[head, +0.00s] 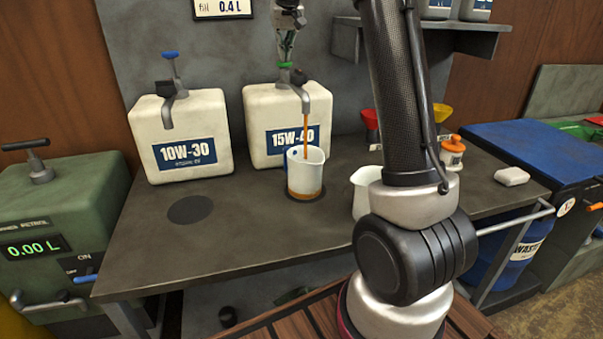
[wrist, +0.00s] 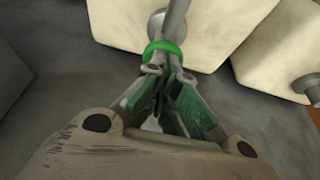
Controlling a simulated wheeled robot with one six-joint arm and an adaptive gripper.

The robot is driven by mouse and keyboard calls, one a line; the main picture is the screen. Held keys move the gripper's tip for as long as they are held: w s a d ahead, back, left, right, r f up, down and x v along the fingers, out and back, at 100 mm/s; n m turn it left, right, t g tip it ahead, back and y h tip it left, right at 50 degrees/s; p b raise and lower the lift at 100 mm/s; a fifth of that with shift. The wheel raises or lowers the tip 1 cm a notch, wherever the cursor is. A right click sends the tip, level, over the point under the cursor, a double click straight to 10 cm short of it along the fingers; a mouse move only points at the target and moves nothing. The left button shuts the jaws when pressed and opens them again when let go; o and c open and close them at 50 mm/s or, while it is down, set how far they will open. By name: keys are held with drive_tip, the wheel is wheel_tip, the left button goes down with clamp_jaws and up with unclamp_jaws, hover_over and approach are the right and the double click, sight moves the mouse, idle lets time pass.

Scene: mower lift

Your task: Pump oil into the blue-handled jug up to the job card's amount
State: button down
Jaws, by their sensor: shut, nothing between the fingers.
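The white jug with the blue handle (head: 306,178) stands upright on a dark round pad under the spout of the 15W-40 can (head: 262,112). A stream of brown oil (head: 305,135) runs from that spout into it, and oil shows in its lower part. My shut, empty gripper (head: 285,62) is at the top of this can's green-collared pump, with its fingertips down at the pump head. In the wrist view my gripper (wrist: 160,85) is beside the green collar (wrist: 163,50); I cannot tell whether they touch. The job card (head: 222,6) reads 0.4 L.
The 10W-30 can (head: 180,138) with a blue-topped pump stands left, behind an empty dark pad (head: 190,210). Another white jug (head: 364,192) is partly hidden by my arm. A green petrol unit (head: 55,205) stands left of the bench. The front left of the bench is clear.

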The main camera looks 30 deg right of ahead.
drive_tip(key=shift+r, duration=3.1)
drive_tip(key=shift+f, duration=0.1)
drive_tip(key=shift+f, duration=3.05)
drive_tip(key=shift+r, duration=3.1)
drive_tip(key=shift+f, duration=0.15)
drive_tip(key=shift+f, duration=2.95)
